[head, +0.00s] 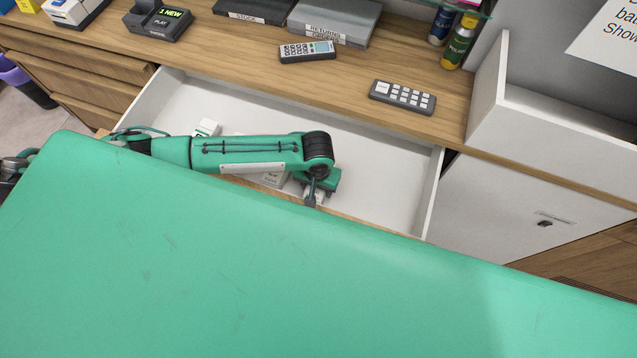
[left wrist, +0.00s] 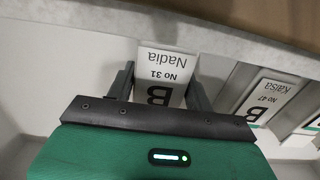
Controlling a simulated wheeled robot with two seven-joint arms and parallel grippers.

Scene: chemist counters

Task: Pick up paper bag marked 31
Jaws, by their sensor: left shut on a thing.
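The paper bag marked No 31, Nadia, with a large B (left wrist: 162,66), shows upside down in the left wrist view. It is white, and its top stands between the two dark fingers of my left gripper (left wrist: 160,92). The gripper is shut on it. In the head view my left gripper (head: 312,196) reaches down into the open white drawer (head: 385,165) near its front. There the held bag is mostly hidden by the gripper and arm. My right gripper is in neither view.
A bag marked No 47, Kaisa (left wrist: 268,98), stands close beside in the drawer. Another labelled white bag (head: 273,179) and a small white item (head: 207,128) show near my arm. The drawer's right part is empty.

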